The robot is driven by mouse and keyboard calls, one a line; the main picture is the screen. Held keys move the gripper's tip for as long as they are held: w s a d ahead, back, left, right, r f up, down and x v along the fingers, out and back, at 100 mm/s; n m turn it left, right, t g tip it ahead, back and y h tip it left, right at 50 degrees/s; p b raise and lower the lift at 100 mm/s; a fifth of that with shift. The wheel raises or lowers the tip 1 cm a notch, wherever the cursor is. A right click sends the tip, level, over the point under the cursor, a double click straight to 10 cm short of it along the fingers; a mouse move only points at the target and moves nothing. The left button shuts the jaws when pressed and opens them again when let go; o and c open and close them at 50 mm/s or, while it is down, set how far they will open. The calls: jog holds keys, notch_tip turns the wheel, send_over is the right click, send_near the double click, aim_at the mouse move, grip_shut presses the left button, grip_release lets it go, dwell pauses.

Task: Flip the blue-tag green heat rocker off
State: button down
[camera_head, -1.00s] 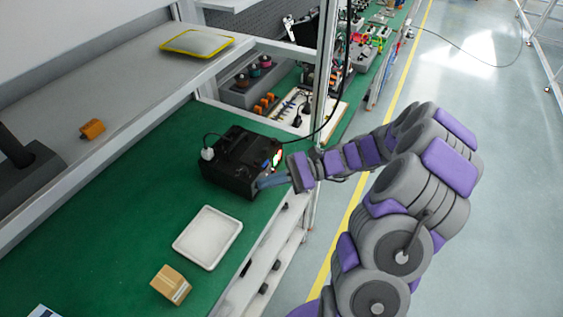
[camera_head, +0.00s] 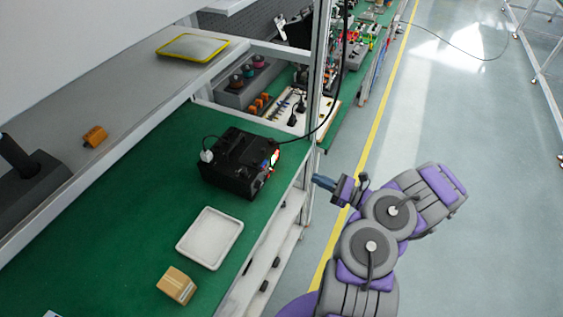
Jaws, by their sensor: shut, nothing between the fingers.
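A black box-shaped device (camera_head: 236,163) stands on the green bench top. Its right-hand face carries a small lit panel (camera_head: 274,158) with green and red spots. The green heat rocker and its blue tag are too small to tell apart, so I cannot tell its position. My gripper (camera_head: 318,180) is shut and empty. It is out to the right of the device, past the bench's front edge, and apart from the device's panel face.
A white tray (camera_head: 187,246) and a cardboard box (camera_head: 176,285) lie on the bench in front of the device. A metal upright (camera_head: 315,75) and a hanging black cable (camera_head: 341,85) stand behind my gripper. A grey shelf (camera_head: 120,107) runs above the bench at left. The floor at right is clear.

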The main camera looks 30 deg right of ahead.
aim_at(275, 158)
jog(key=shift+s+d+f, duration=0.1)
jog(key=shift+d+f, duration=0.05)
jog(key=shift+f, duration=0.05)
dwell(0.3)
jog(key=b+x, duration=0.3)
jog(key=x, duration=1.1)
jog(key=shift+d+b, duration=0.15)
jog(key=shift+b, duration=0.15)
